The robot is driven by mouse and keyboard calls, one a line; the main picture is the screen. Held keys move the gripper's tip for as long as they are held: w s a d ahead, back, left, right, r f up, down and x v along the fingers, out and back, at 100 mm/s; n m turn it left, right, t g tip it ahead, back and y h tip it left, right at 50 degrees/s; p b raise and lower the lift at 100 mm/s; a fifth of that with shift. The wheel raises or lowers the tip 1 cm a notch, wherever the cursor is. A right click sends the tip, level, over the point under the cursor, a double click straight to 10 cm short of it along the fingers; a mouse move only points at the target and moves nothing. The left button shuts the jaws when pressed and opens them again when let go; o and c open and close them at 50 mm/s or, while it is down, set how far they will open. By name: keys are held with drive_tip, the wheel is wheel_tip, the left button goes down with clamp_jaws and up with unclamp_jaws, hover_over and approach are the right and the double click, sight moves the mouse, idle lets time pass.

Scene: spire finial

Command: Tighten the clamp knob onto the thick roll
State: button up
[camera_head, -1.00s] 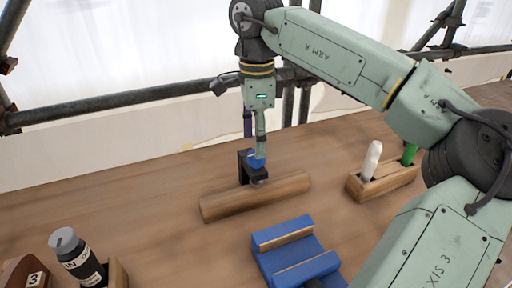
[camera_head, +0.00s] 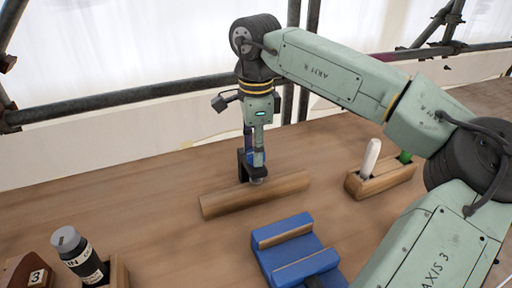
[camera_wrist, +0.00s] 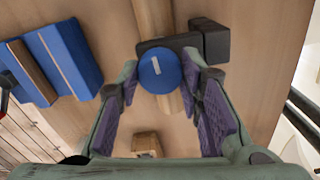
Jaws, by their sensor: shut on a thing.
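A thick wooden roll (camera_head: 225,203) lies on the bench in the head view. A black clamp (camera_head: 242,166) stands over its far side, and its body also shows in the wrist view (camera_wrist: 211,40). The clamp's round blue knob (camera_wrist: 159,71) has a short white line on its face, slightly tilted. My gripper (camera_head: 258,163) points straight down above the clamp. Its fingers, with purple pads, are on both sides of the knob and shut on it. In the head view my fingers mostly hide the knob.
A blue cradle (camera_head: 295,248) sits in front of the roll. A wooden holder (camera_head: 383,180) with a white and a green handle is at right. A dark bottle (camera_head: 80,257) stands at front left. Scaffold pipes (camera_head: 130,98) run behind the bench.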

drive_tip(key=c, duration=0.5)
drive_tip(key=shift+m, duration=0.3)
